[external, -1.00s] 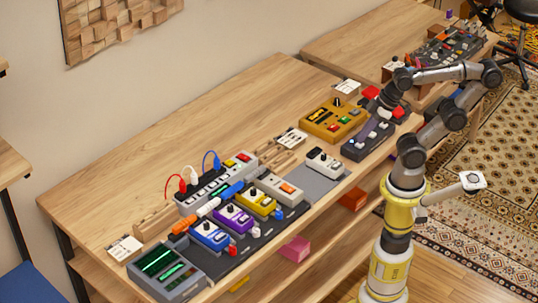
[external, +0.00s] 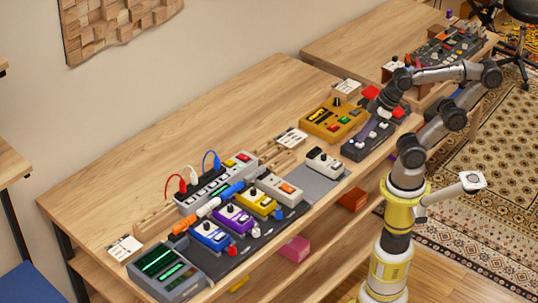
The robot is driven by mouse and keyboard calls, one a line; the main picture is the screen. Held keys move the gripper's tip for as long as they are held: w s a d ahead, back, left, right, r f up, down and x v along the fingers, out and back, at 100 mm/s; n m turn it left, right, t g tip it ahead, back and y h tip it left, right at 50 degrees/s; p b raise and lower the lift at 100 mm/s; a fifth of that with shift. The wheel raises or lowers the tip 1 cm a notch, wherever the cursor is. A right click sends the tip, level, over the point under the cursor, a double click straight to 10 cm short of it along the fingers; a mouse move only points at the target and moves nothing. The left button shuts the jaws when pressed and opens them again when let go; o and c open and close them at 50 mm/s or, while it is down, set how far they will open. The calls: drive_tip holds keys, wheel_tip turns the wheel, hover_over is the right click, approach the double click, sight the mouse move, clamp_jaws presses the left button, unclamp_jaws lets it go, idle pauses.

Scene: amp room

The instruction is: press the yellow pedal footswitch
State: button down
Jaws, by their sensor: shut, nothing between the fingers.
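The yellow pedal footswitch (external: 257,203) sits on a dark pedalboard (external: 262,240) on the near bench. It has a dark knob on top and stands between a purple pedal (external: 234,219) and a cream pedal (external: 280,188). My gripper (external: 372,130) points down over a dark grey switch unit (external: 356,152) at the bench's right end, well to the right of the yellow pedal. It is shut and holds nothing. Its fingertips are small, and I cannot tell whether they touch the unit.
A mustard-yellow box (external: 318,129) with buttons stands behind the grey unit. A white pedal (external: 324,163) lies between my gripper and the pedalboard. A blue pedal (external: 210,236), a meter (external: 166,272) and cables crowd the left. The wooden bench (external: 200,140) is clear at the back.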

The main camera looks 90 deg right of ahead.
idle(0.3)
drive_tip(key=w+a+r+n+t+y, duration=0.1)
drive_tip(key=w+a+r+n+t, duration=0.1)
drive_tip(key=w+r+n+t, duration=0.45)
drive_tip(key=n+g+h, duration=0.1)
drive_tip(key=n+g, duration=0.1)
drive_tip(key=g, duration=0.1)
hover_over(271, 200)
wheel_tip(271, 200, down, 16)
drive_tip(key=shift+r, duration=0.15)
drive_tip(key=shift+f, duration=4.35)
